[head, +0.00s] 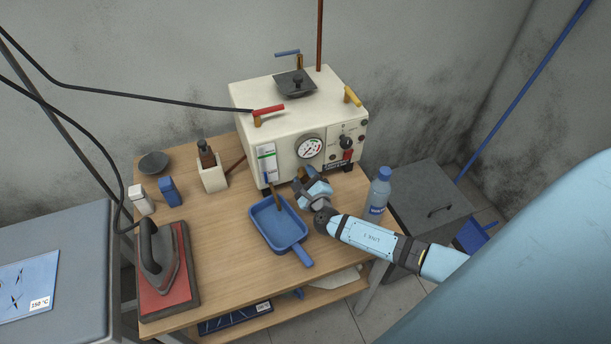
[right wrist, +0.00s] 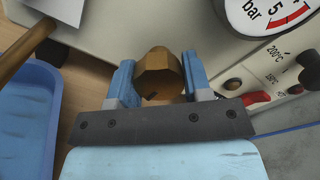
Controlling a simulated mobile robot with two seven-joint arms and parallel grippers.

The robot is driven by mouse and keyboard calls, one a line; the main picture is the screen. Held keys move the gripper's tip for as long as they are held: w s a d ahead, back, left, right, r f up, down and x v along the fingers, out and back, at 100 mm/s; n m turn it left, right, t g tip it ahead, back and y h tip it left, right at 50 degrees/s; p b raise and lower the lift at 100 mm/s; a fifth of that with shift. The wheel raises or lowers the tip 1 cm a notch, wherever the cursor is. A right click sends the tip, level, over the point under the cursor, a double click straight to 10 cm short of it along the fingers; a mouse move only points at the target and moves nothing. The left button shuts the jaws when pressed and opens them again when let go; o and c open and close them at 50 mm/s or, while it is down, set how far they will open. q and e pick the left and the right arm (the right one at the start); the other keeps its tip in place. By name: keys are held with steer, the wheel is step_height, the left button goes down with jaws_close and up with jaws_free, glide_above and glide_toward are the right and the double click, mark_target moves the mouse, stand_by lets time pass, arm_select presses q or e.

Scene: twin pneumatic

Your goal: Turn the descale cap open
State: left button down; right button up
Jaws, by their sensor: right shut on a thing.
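The descale cap (right wrist: 160,76) is a brass, faceted cap low on the front of the cream boiler (head: 244,103). In the right wrist view it sits between the two blue fingers of my right gripper (head: 309,182), which is shut on it. In the head view the gripper hides the cap, and the arm reaches in from the lower right. The cap's thread and any turn mark do not show. My left gripper is not in view.
A blue dustpan-like tray (head: 258,230) lies just left of my right gripper, with a brown handle standing in it. A water bottle (head: 377,192) stands to the right. An iron (head: 157,262) rests on a red pad (head: 183,270) at the left.

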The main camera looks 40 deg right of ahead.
stand_by(0.3)
steer(key=o, duration=0.9)
steer(key=b+v, duration=0.1)
steer(key=v, duration=1.2)
steer(key=shift+s+b, duration=0.35)
steer(key=shift+s, duration=0.05)
